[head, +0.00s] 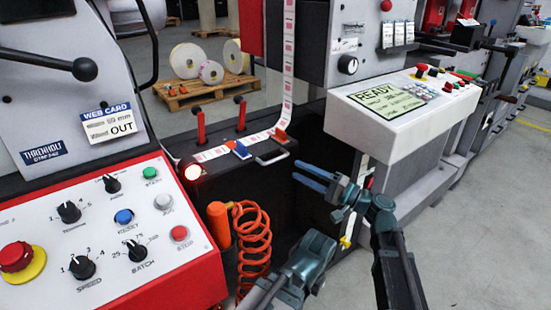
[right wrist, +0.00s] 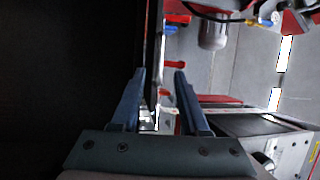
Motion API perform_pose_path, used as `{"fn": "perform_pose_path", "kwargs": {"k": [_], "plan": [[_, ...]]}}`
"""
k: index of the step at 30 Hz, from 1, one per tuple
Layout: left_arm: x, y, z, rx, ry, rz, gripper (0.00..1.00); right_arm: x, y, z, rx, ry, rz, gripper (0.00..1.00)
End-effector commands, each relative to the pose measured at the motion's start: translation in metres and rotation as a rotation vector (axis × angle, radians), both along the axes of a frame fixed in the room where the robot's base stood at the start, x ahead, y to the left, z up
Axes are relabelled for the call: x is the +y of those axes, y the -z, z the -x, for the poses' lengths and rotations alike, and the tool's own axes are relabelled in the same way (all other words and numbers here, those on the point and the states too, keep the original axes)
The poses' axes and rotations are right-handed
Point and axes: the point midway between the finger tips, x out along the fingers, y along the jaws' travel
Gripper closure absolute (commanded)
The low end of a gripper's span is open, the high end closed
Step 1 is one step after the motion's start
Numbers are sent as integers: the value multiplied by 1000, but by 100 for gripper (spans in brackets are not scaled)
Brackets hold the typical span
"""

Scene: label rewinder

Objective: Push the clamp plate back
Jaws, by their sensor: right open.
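The dark splice table (head: 222,172) carries a white label strip (head: 212,153). At its right end are a blue piece (head: 240,149), an orange-red piece (head: 281,135) and a pale metal U-shaped bar (head: 272,157) at the front edge. The bar may belong to the clamp plate; I cannot tell for sure. My right gripper (head: 296,171) is open, to the right of and below the bar, apart from it, fingers pointing left. In the right wrist view its two blue fingers (right wrist: 160,74) have nothing visible gripped between them.
Two red levers (head: 201,128) stand behind the strip. A red-edged control panel (head: 110,225) is at left, with an orange coiled hose (head: 254,245) beside it. A white READY console (head: 395,105) is at right. Grey floor (head: 480,215) is clear at lower right.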

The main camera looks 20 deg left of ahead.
Motion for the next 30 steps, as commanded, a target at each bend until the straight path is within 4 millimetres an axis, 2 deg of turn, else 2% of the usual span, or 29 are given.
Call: {"fn": "perform_pose_path", "kwargs": {"k": [1, 6, 12, 18, 28, 30], "plan": [[0, -4, 0, 0, -1, 0, 100, 13, -4, -4, 0, -4, 0, 55], [0, -9, 0, 0, -2, -1, 100, 44, -9, -13, 1, -3, 0, 55], [1, -13, 0, 0, -3, -2, 100, 71, -13, -20, 1, -2, 0, 55], [1, -15, 0, 0, -3, -2, 100, 83, -15, -23, 0, -1, 0, 55], [1, -15, 0, 0, -3, -2, 100, 85, -15, -23, 0, 0, 0, 55], [1, -15, 0, 0, -3, -2, 100, 85, -15, -23, 0, 0, 0, 68]]}}
